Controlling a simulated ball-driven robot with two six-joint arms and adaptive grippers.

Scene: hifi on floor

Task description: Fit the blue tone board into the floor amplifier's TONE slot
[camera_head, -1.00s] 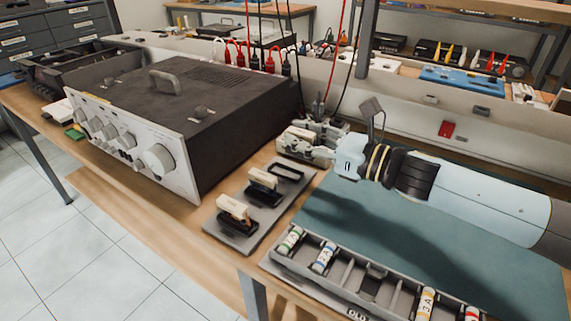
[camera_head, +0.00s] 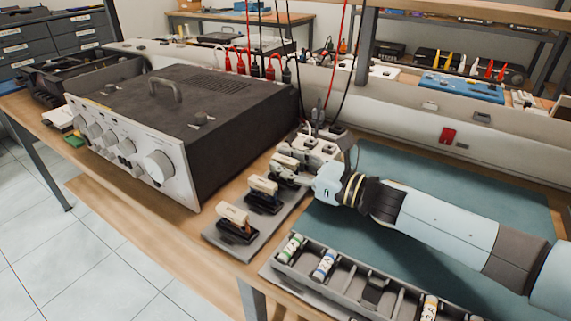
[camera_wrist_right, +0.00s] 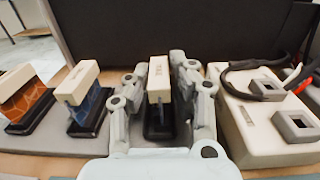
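The blue board (camera_wrist_right: 88,108), with a cream handle (camera_head: 263,185), stands upright in the middle place of a grey stand (camera_head: 222,243). An orange board (camera_wrist_right: 28,103) stands in the nearest place. My right gripper (camera_head: 289,166) is at the far place; in the right wrist view its fingers (camera_wrist_right: 160,85) close on the cream handle of a third board (camera_wrist_right: 158,68), whose lower part is in a black holder. Its colour is unclear. The amplifier (camera_head: 215,105) stands left of the stand; I cannot make out its TONE slot. My left gripper is out of view.
A cream box (camera_wrist_right: 262,125) with square sockets and a black cable is just right of the right gripper. Red and black leads hang behind the amplifier.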

